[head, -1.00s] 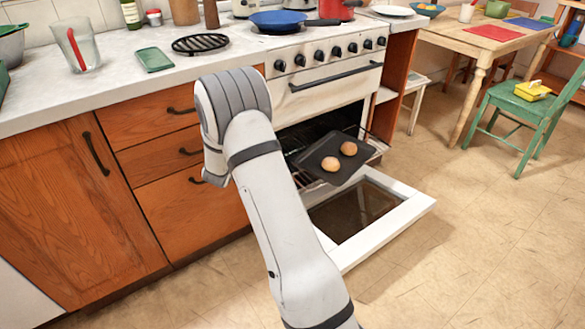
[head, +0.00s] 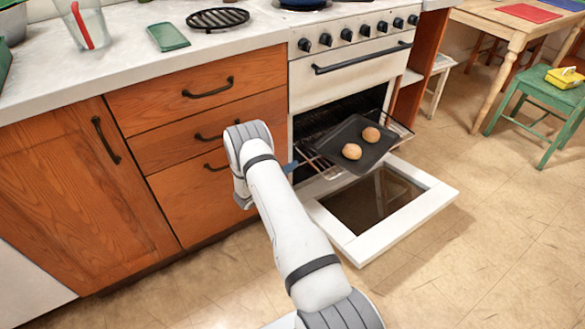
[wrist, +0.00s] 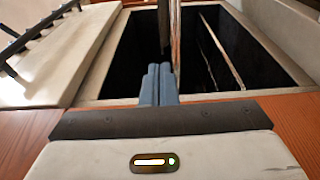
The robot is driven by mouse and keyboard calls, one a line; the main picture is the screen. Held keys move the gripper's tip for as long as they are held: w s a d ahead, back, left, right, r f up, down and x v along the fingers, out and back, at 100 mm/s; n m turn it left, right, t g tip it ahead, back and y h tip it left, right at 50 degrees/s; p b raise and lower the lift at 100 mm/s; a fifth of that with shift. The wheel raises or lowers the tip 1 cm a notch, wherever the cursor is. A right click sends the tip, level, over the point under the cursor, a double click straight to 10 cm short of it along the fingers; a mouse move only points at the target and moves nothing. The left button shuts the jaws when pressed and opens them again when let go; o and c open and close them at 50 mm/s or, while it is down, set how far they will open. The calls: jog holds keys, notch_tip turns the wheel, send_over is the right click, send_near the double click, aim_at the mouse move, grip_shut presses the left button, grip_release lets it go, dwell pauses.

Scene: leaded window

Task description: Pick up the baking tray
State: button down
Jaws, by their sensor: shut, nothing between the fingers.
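The baking tray (head: 340,135) is dark and flat, with two round brown buns on it. In the head view it sits tilted on the pulled-out oven rack (head: 398,122), above the lowered oven door. My gripper (head: 291,168) is just left of the rack and tray in the head view, mostly hidden by my arm. In the wrist view its blue fingers (wrist: 158,85) are together and empty, in front of the dark oven opening. A thin upright edge stands beyond the fingertips there; I cannot tell whether it is tray or rack.
The open oven door (head: 425,205) juts out low over the floor. Wooden drawers (head: 205,135) and the counter (head: 110,60) are at the left. The floor in front is clear.

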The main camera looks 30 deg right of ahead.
aim_at(314, 162)
jog(key=d+b, duration=0.2)
jog(key=d, duration=0.7)
jog(key=shift+w+d, duration=0.15)
jog(key=shift+s+d, duration=0.25)
jog(key=shift+d, duration=0.2)
jog(key=shift+a, duration=0.1)
